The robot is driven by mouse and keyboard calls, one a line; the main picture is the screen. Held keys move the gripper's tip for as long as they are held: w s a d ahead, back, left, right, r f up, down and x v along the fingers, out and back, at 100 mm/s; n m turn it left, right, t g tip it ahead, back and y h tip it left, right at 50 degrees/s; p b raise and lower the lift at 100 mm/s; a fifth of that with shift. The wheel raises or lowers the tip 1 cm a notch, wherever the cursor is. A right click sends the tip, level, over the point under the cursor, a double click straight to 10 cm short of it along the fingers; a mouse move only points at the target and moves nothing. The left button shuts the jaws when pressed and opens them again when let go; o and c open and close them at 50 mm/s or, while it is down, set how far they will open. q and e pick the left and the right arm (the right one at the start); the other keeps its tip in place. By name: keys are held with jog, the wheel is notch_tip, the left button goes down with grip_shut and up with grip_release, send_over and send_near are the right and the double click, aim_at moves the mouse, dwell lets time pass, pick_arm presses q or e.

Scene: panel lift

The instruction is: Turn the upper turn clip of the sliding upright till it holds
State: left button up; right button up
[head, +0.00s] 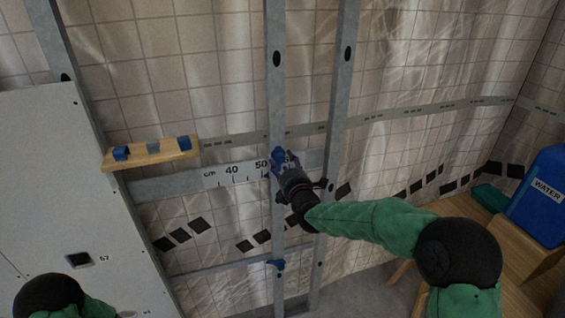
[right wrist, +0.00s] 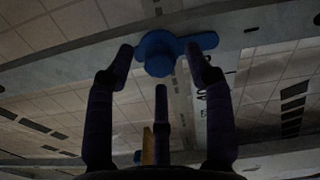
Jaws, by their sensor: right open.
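The upper turn clip (head: 279,154) is blue and sits on the sliding upright (head: 277,90), level with the ruler rail. In the right wrist view, the clip (right wrist: 158,50) shows a round knob with a wing reaching right along the grey metal. My right gripper (head: 284,166) is at the clip and covers part of it in the head view. In the right wrist view, its open fingers (right wrist: 159,62) stand on either side of the knob; I cannot tell whether they touch it. A lower blue clip (head: 276,264) is further down the same upright. My left gripper is out of view.
A second upright (head: 345,60) stands just right. The ruler (head: 235,172) reads 40 and 50 cm to the left. A wooden shelf (head: 165,154) with blue and grey blocks and a white panel (head: 60,190) are left. A blue water container (head: 540,200) stands right.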

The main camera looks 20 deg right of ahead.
jog(key=s, duration=1)
jog(key=shift+s+d, duration=0.2)
jog(key=shift+s, duration=0.05)
jog(key=s+a+f+m+g+y, duration=0.1)
jog(key=s+a+f+m+g, duration=0.2)
jog(key=f, duration=0.7)
jog(key=s+f+m+g, duration=0.15)
jog(key=f+m, duration=0.25)
jog(key=f, duration=0.5)
jog(key=s+a+f+m+g+y, duration=0.15)
jog(key=f+m+g, duration=0.25)
jog(key=f, duration=0.6)
jog(key=s+a+f+m+g, duration=0.3)
jog(key=s+f+m, duration=0.3)
jog(key=s+f, duration=0.4)
jog(key=s+a+f+m+g, duration=0.4)
jog(key=s+f, duration=0.5)
jog(key=s, duration=0.5)
jog(key=m+g+y, duration=0.1)
jog(key=m+g, duration=0.1)
jog(key=m, duration=0.1)
jog(key=shift+f+m, duration=0.3)
jog(key=shift+f, duration=0.1)
